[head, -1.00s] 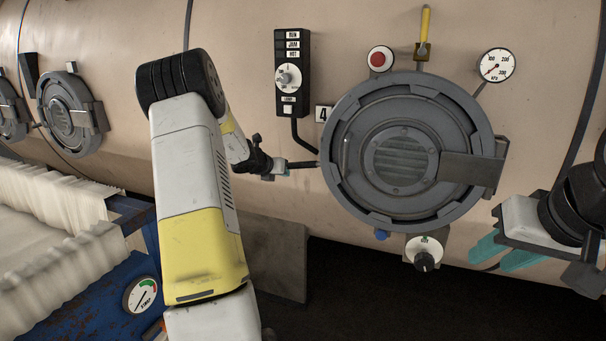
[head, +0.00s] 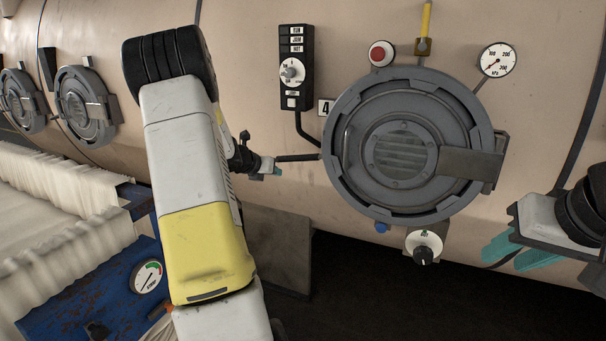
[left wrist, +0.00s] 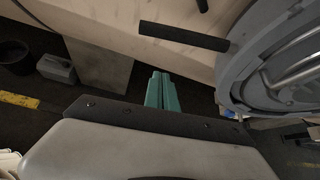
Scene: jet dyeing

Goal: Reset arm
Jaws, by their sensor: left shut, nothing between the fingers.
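My left gripper (head: 277,171) hangs left of the big round grey door (head: 401,150), just under a dark bar (head: 298,158) that sticks out beside the door. In the left wrist view its teal fingers (left wrist: 161,92) are together with nothing between them. The dark bar (left wrist: 184,36) lies beyond the fingertips there, apart from them. My right gripper (head: 512,251) is at the lower right of the head view, with its teal fingers apart and empty.
A control box (head: 295,68), red button (head: 381,53), gauge (head: 498,60) and dial (head: 423,247) surround the door. A blue cart (head: 90,300) with white cloth (head: 60,225) stands at lower left.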

